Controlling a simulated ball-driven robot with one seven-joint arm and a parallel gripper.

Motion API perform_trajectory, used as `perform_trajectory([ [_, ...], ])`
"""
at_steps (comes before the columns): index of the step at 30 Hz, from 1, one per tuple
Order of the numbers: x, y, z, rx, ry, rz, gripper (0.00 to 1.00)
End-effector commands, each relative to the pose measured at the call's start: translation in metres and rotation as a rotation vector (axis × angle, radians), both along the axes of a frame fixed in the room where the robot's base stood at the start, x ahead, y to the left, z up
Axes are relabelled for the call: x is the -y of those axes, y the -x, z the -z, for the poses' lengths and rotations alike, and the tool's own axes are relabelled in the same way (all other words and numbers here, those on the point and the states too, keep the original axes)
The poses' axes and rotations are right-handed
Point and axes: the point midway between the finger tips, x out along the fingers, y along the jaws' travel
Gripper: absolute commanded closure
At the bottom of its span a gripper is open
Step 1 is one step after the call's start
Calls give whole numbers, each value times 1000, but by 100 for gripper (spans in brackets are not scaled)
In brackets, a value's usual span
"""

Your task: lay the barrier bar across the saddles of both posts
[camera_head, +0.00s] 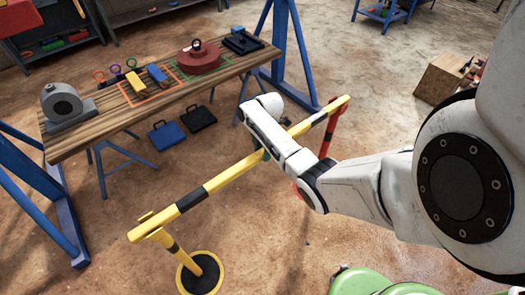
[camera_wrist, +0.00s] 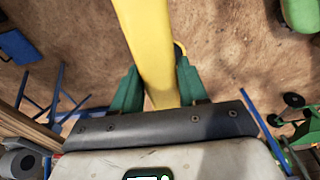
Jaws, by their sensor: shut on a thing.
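The barrier bar (camera_head: 228,176) is a long yellow bar with black bands, slanting from lower left to upper right in the head view. My gripper is shut around its middle; the green fingers (camera_wrist: 158,92) flank the yellow bar (camera_wrist: 148,40) in the wrist view. The near yellow post (camera_head: 163,238) stands on a round black and yellow base, its head at the bar's left end. A red post (camera_head: 329,131) shows by the bar's far end, partly hidden by the bar and my arm. I cannot tell whether the bar touches either saddle.
A wooden workbench (camera_head: 60,143) with blue legs stands at left, holding a grey machine part, a red round part and small tools. Two flat cases (camera_head: 167,135) lie beneath it. Green equipment (camera_head: 360,281) is at the bottom right. A wooden box (camera_head: 440,80) stands at upper right.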

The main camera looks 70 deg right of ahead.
Motion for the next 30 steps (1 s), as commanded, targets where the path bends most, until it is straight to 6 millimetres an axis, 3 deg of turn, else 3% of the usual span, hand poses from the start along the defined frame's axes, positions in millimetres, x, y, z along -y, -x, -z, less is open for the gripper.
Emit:
perform_trajectory([
  [13,1,0,1,1,2,-1,100],
  [14,1,0,1,1,2,-1,56],
  [23,0,0,1,0,1,0,28],
  [30,-1,0,3,0,-1,0,27],
])
